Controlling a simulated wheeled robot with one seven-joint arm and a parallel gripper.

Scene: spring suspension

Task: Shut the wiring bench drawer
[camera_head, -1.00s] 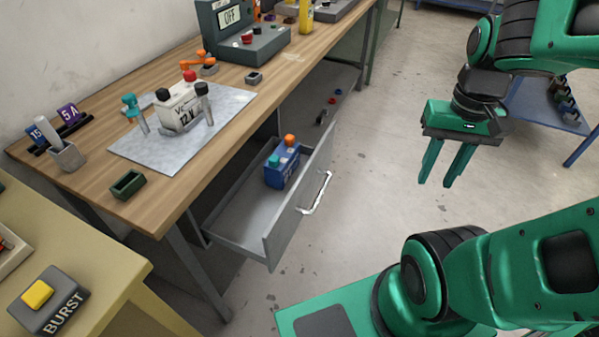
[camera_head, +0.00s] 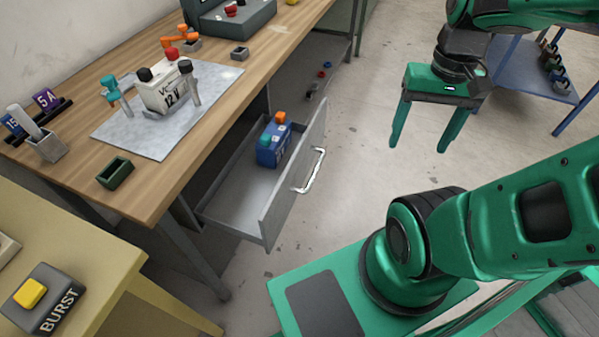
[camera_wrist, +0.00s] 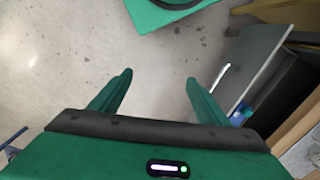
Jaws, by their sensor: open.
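The grey wiring bench drawer (camera_head: 232,222) is pulled out from under the wooden-topped bench (camera_head: 190,180). A silver bar handle (camera_head: 313,172) is on its front panel. A blue box (camera_head: 268,154) with orange and teal caps sits inside the drawer. My gripper (camera_head: 417,142) is open and empty, in the air to the right of the drawer front and apart from the handle. In the wrist view my gripper (camera_wrist: 159,78) has its fingers spread over bare floor, with the drawer (camera_wrist: 256,62) to the right and its handle (camera_wrist: 222,74) beside the right finger.
The bench top carries a white 12 V block (camera_head: 166,95) on a grey mat (camera_head: 135,138) and a green tray (camera_head: 115,173). A yellow table (camera_head: 100,264) with a BURST button stands at front left. A blue rack (camera_head: 520,75) stands at back right. Floor right of the drawer is clear.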

